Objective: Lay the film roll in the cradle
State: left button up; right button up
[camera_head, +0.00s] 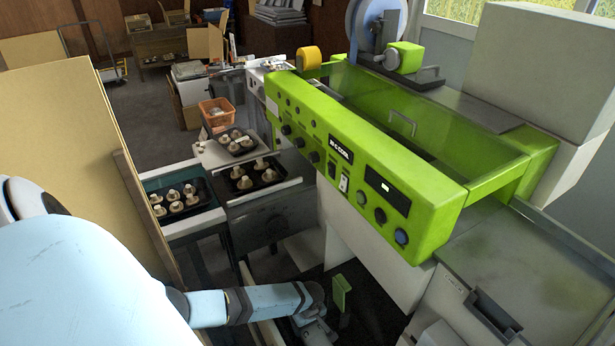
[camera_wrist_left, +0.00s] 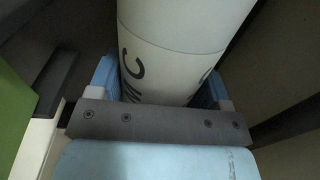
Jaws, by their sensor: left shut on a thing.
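My left gripper (camera_head: 315,328) is low at the bottom centre of the head view, below the front of the green machine. In the left wrist view its two blue fingers (camera_wrist_left: 162,85) lie on either side of a white cylinder with dark letters, seemingly the film roll (camera_wrist_left: 185,30). The gripper is shut on it. The cylinder's far end runs out of the wrist view, and I cannot make it out in the head view. A small upright green plate (camera_head: 341,292) stands just right of the gripper; I cannot tell whether it belongs to the cradle. My right gripper is not in view.
The green machine (camera_head: 345,150) with knobs stands above and right of my gripper. Black trays (camera_head: 205,190) of mushrooms stand to its left. Tall cardboard sheets (camera_head: 75,130) stand at the left. A grey metal surface (camera_head: 535,275) lies at the right.

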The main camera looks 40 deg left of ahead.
pick_arm(q)
jog(key=o, duration=1.4)
jog(key=shift+c, duration=0.2)
jog(key=shift+o, duration=0.5)
jog(key=shift+f, duration=0.1)
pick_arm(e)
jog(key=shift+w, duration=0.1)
pick_arm(q)
jog(key=shift+r, duration=0.25)
notch_tip(320, 180, up, 14)
jog(key=p, duration=0.3)
jog(key=shift+w+f+p, duration=0.25)
jog(key=shift+w+p, duration=0.1)
jog(key=shift+w, duration=0.05)
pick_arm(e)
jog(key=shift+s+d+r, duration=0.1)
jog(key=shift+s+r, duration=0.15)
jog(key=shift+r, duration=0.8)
pick_arm(q)
jog(key=shift+d, duration=0.2)
